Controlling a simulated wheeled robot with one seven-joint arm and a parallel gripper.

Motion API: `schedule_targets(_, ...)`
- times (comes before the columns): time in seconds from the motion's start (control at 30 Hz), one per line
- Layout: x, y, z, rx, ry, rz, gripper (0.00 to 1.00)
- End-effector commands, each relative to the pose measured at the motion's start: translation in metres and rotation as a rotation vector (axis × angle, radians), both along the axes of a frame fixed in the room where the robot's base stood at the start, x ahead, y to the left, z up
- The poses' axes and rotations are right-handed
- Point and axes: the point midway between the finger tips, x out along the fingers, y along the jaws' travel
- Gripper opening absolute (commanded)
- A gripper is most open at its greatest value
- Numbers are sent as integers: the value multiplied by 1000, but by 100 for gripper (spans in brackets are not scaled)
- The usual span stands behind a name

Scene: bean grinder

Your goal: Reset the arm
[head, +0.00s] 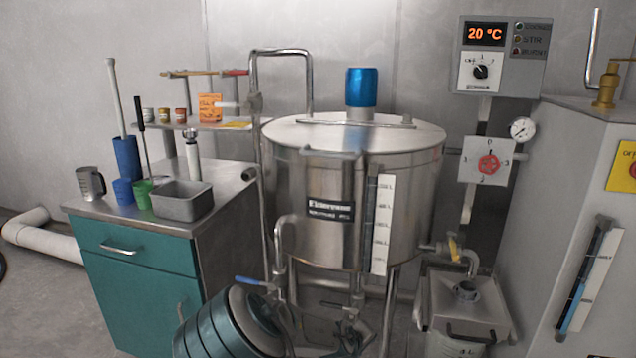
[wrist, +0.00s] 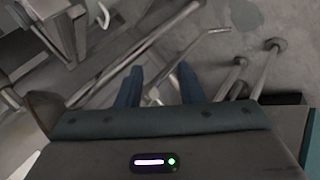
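My gripper (wrist: 160,84) shows in the wrist view with its two blue fingers spread apart. I see nothing held between them; only the floor and some metal pipes show behind the gap. Teal rounded banded parts at the bottom of the head view look like my arm, but I cannot make out the fingers there. The large steel tank (head: 345,190) with a blue motor (head: 362,87) on its lid stands behind them.
A teal cabinet (head: 135,265) at left carries a metal pan (head: 182,201), a jug (head: 91,184) and blue and green cups. A control panel (head: 501,55) reads 20 °C. A metal container (head: 467,305) stands under the tank's outlet valve (head: 452,248). Pipes crowd the tank's front.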

Motion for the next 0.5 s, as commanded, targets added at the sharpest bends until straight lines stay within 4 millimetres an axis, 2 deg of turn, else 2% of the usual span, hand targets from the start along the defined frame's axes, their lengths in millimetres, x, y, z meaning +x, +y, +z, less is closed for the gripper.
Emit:
schedule_targets(0.03,-10,-5,22,67,27,-47,34)
schedule_targets(0.17,-36,-8,53,215,103,-141,34)
schedule_targets(0.27,-56,-8,82,322,152,-201,34)
schedule_targets(0.5,-102,-4,171,537,241,-300,34)
